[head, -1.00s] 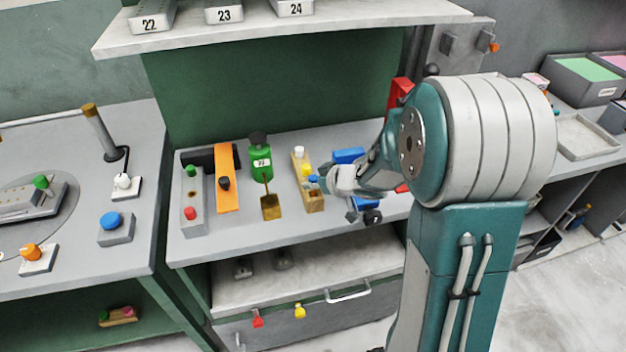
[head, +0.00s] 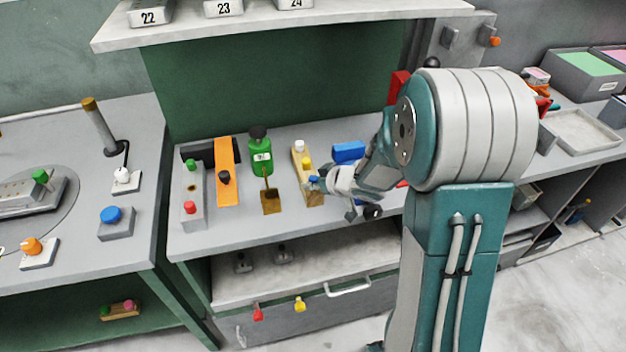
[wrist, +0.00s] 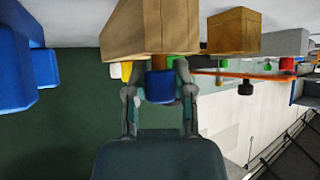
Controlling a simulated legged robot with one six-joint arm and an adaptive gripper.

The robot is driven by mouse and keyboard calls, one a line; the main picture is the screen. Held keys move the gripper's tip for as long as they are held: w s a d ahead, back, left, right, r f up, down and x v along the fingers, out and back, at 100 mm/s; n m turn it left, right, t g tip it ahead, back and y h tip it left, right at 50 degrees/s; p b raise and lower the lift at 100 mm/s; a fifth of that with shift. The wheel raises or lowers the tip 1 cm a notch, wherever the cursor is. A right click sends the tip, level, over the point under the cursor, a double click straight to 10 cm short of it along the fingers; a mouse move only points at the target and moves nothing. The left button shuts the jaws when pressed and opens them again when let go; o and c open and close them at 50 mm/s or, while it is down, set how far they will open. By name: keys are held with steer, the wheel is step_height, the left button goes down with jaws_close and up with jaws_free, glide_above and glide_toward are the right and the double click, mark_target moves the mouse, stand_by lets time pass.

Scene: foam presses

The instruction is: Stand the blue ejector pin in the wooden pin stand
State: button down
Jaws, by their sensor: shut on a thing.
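The wooden pin stand (head: 307,188) is a long pale block on the bench, with a white pin (head: 299,146) and a yellow pin (head: 306,162) upright in it. My gripper (head: 318,183) is at its near right side, shut on the blue ejector pin (head: 312,180). The pin's blue head (wrist: 160,88) shows between my fingers (wrist: 158,80) in the wrist view, close against the wooden stand (wrist: 150,28).
A green bottle (head: 260,156) and a brown-gold block (head: 270,203) stand left of the stand. An orange bar (head: 227,175) lies farther left. A blue block (head: 348,151) is behind my gripper, and a dark wheeled item (head: 372,211) sits at the bench's front edge.

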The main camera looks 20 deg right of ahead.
steer(key=shift+f, duration=0.2)
steer(key=shift+c, duration=2)
jaws_free()
steer(key=v, duration=1.2)
